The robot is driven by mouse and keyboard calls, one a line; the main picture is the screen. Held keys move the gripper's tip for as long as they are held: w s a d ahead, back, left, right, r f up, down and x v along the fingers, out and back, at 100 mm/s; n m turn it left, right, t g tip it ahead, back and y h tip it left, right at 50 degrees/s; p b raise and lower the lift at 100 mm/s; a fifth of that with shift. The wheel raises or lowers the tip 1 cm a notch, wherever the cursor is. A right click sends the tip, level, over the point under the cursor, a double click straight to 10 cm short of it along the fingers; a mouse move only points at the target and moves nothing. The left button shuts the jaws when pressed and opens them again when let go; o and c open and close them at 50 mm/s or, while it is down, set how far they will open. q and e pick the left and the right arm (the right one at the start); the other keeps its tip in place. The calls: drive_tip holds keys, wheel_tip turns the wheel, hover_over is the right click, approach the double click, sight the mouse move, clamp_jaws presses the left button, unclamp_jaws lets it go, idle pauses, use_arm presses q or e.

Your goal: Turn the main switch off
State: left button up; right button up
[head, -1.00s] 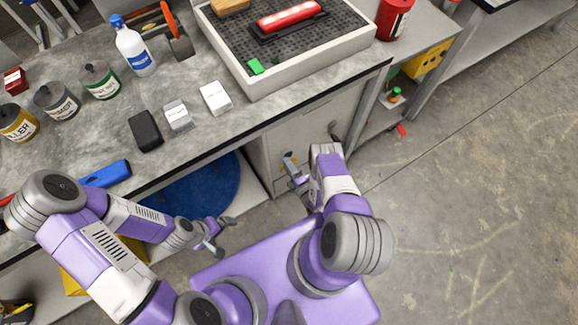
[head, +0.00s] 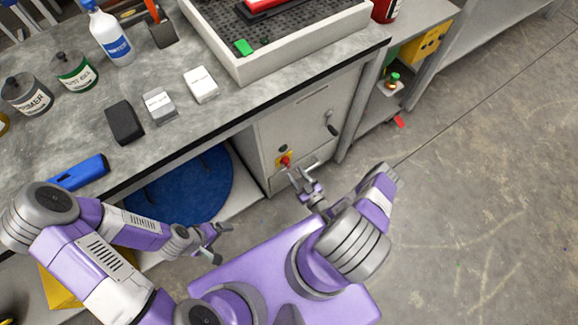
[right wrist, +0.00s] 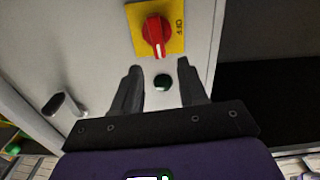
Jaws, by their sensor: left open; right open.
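The main switch is a red knob (right wrist: 155,33) on a yellow plate (right wrist: 175,45), on the grey cabinet front. The word OFF is printed on the plate's right side in the right wrist view. The knob's grip runs roughly up and down there, not toward OFF. The knob also shows in the head view (head: 285,161). My right gripper (head: 299,177) is open and empty, facing the cabinet just short of the switch. In the right wrist view its fingers (right wrist: 159,75) lie below the knob, apart from it. My left gripper (head: 215,238) is open and empty, left of my base.
A dark round button (right wrist: 162,81) sits beside the switch plate, between the fingers in the right wrist view. A cabinet handle (head: 332,126) is to the right. The worktop edge overhangs above. A blue round item (head: 185,190) lies under the bench.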

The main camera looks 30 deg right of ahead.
sight(288, 164)
drive_tip(key=w, duration=0.4)
drive_tip(key=w+b, duration=0.1)
drive_tip(key=shift+w+a, duration=0.25)
drive_tip(key=shift+w, duration=0.15)
clamp_jaws()
